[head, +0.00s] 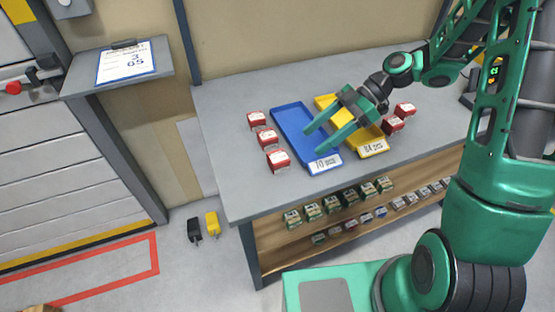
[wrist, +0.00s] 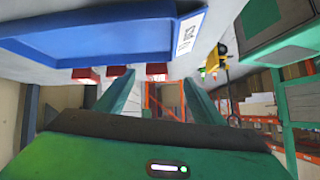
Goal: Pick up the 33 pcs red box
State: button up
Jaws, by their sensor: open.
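Several small red boxes with white labels stand on the grey table. Left of the blue tray are a back box (head: 256,118), a middle box (head: 267,138) and a front box (head: 278,160). Two more are right of the yellow tray, a nearer one (head: 392,124) and a farther one (head: 405,109). Their counts are too small to read, so I cannot tell which is 33 pcs. My gripper (head: 313,140) is open and empty above the blue tray. In the wrist view, three red boxes show beyond the fingers, one (wrist: 157,70) between them.
The blue tray (head: 290,118) and yellow tray (head: 373,149) lie side by side on the table (head: 225,98). A lower shelf (head: 290,243) holds several small boxes. A clipboard (head: 126,62) lies on a side stand. The table's left end is clear.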

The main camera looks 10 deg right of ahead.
aim_at(283, 154)
jog(key=shift+w+a+n+y, duration=0.15)
jog(key=shift+a+n+y, duration=0.25)
jog(key=shift+a+n, duration=0.15)
jog(key=shift+w+a+n+y, duration=0.15)
jog(key=shift+a+n+y, duration=0.3)
jog(key=shift+a, duration=0.2)
jog(key=shift+a+f, duration=0.15)
jog(key=shift+a, duration=0.2)
jog(key=x, duration=0.4)
jog(key=shift+s+a+f, duration=0.1)
jog(key=shift+s, duration=0.05)
jog(key=shift+s+d+f+x, duration=0.1)
jog(key=shift+s+x, duration=0.05)
jog(key=shift+x, duration=1.25)
jog(key=shift+s+d+f+x, duration=0.1)
jog(key=shift+f+x, duration=0.05)
jog(key=shift+x, duration=1.25)
jog(key=shift+c, duration=0.2)
jog(key=c, duration=1.2)
jog(key=shift+o, duration=0.2)
jog(key=shift+r, duration=0.15)
